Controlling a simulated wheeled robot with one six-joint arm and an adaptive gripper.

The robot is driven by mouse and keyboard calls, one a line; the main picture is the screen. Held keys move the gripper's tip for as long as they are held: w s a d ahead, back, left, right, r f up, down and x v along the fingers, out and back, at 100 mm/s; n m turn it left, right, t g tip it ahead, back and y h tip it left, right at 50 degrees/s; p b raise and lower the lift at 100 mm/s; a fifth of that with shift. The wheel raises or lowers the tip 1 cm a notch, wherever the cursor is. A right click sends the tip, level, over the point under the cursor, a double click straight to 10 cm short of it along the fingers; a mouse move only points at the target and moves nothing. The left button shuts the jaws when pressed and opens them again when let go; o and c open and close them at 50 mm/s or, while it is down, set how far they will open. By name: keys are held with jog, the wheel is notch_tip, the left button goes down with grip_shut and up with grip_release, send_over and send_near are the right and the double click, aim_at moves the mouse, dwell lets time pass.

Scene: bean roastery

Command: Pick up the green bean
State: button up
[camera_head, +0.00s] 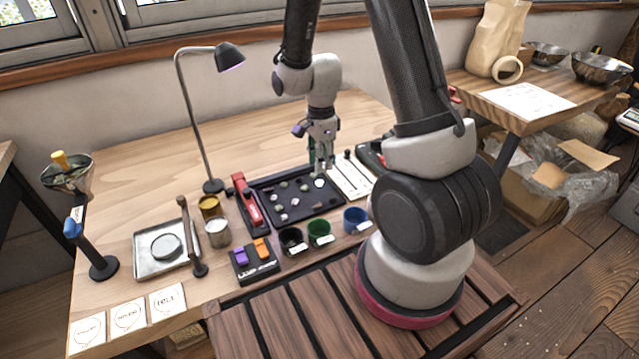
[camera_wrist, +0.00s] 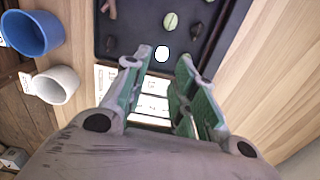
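A pale green bean (camera_wrist: 170,21) with a dark centre line lies on the dark tray (camera_wrist: 125,45), beyond my fingertips in the wrist view. My gripper (camera_wrist: 162,62) is open, its green fingers apart with nothing held between them. A white round piece (camera_wrist: 162,53) shows between the fingertips; I cannot tell its height relative to them. In the head view my gripper (camera_head: 320,168) points down over the back right part of the tray (camera_head: 325,209), just above the white piece (camera_head: 319,183). Which small piece there is the green bean is hard to tell.
Dark and brown pieces lie around the bean. A red tool (camera_head: 248,204) lies left of the tray, a white card (camera_head: 350,178) right of it. Black (camera_head: 292,241), green (camera_head: 319,232) and blue (camera_head: 355,219) cups stand in front. A lamp (camera_head: 205,120) stands behind left.

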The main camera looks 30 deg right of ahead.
aim_at(320, 181)
notch_tip(320, 181, down, 7)
jog(key=shift+w+r, duration=0.15)
jog(key=c, duration=0.4)
